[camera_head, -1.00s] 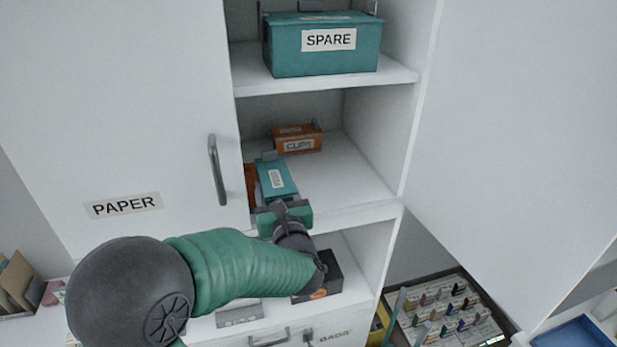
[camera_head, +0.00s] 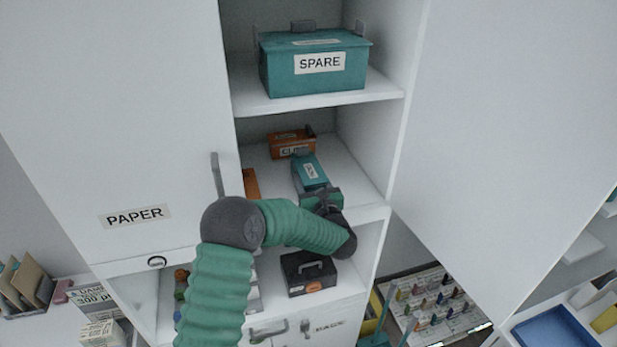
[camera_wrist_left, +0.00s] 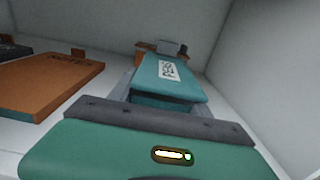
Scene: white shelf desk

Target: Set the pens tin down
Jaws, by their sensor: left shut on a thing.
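The pens tin (camera_head: 310,173) is a teal box with a white label on top, inside the middle shelf compartment. My left gripper (camera_head: 318,194) is at its near end and is shut on it. In the left wrist view the tin (camera_wrist_left: 169,80) lies straight ahead, its label reading PENS, beyond the green gripper body. I cannot tell whether the tin's underside touches the shelf board (camera_head: 343,180). My right gripper is not in view.
An orange clips box (camera_head: 290,143) stands behind the tin. An orange notes box (camera_wrist_left: 50,84) lies to its left. A teal SPARE box (camera_head: 315,72) sits above; a black case (camera_head: 309,274) sits below.

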